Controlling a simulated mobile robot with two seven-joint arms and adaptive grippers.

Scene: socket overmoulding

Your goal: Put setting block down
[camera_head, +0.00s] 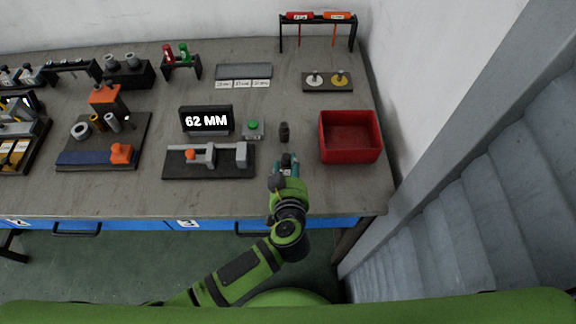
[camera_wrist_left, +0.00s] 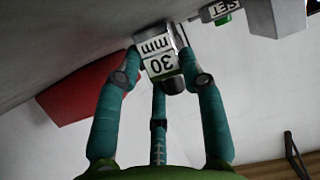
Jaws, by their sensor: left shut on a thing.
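My left gripper (camera_head: 287,163) reaches over the front right part of the bench. In the wrist view its teal fingers (camera_wrist_left: 163,75) are shut around a grey setting block (camera_wrist_left: 160,50) with a white label reading "30 mm". The label appears upside down there. In the head view the block is mostly hidden by the fingers, and I cannot tell whether it touches the bench. A small dark upright piece (camera_head: 284,132) stands just behind the gripper. My right gripper is not in view.
A red bin (camera_head: 351,157) stands to the right of the gripper. To the left are a slide gauge fixture (camera_head: 209,174), a display reading "62 MM" (camera_head: 206,121) and a green button box (camera_head: 253,129). A plate with two round pieces (camera_head: 328,89) lies behind. Bare bench shows around the gripper.

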